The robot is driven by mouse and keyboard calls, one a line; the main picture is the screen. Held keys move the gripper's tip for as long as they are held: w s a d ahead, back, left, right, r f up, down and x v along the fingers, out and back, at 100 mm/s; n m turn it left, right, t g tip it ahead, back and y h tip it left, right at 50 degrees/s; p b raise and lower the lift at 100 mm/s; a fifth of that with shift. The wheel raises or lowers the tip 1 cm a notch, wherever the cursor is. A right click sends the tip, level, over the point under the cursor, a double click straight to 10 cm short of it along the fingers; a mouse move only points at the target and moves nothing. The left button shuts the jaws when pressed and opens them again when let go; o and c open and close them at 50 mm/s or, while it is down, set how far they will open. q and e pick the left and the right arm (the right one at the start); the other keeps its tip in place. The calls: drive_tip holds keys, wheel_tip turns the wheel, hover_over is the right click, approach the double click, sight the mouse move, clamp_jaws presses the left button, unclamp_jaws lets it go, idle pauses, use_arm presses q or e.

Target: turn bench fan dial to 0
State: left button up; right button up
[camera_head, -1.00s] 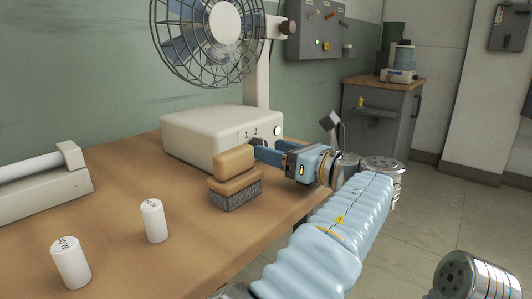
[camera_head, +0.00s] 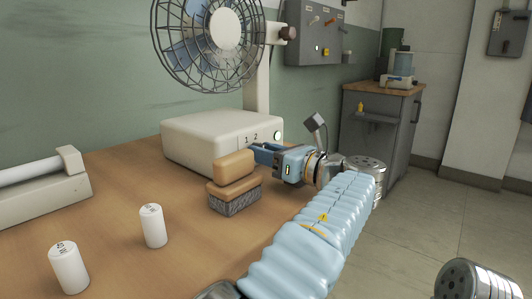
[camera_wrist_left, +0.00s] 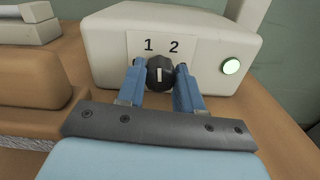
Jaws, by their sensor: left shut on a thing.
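The bench fan (camera_head: 225,30) has a cream base (camera_head: 190,138) on the wooden bench. Its dial (camera_wrist_left: 159,73) is a black knob with a white pointer mark, below the printed 1 and 2 on the base's front. The mark stands nearly upright, toward the space between the 1 and 2. No 0 shows. My left gripper (camera_wrist_left: 160,90) is shut on the dial, one blue finger on each side. In the head view the gripper (camera_head: 262,152) reaches the base's front from the right, and the dial is hidden there. My right gripper is out of view.
A tan block-shaped brush (camera_head: 234,182) lies close beside my left gripper. Two white cylinders (camera_head: 153,226) (camera_head: 69,268) stand at the front of the bench (camera_head: 195,265). A long white device (camera_head: 40,190) lies at left.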

use_arm(q)
drive_tip(key=shift+n, duration=0.4)
drive_tip(key=n+p, duration=0.1)
drive_tip(key=n, duration=0.1)
drive_tip(key=shift+n, duration=0.3)
drive_tip(key=shift+s+n, duration=0.1)
drive_tip(key=shift+n, duration=1.6)
drive_tip(key=shift+f, duration=0.1)
drive_tip(key=o, duration=1)
drive_tip(key=shift+o, duration=0.2)
drive_tip(key=shift+p, duration=0.3)
drive_tip(key=shift+d, duration=0.1)
drive_tip(key=p+v, duration=0.1)
drive_tip(key=v, duration=1.2)
drive_tip(key=shift+s+d+p, duration=0.25)
drive_tip(key=shift+p, duration=0.1)
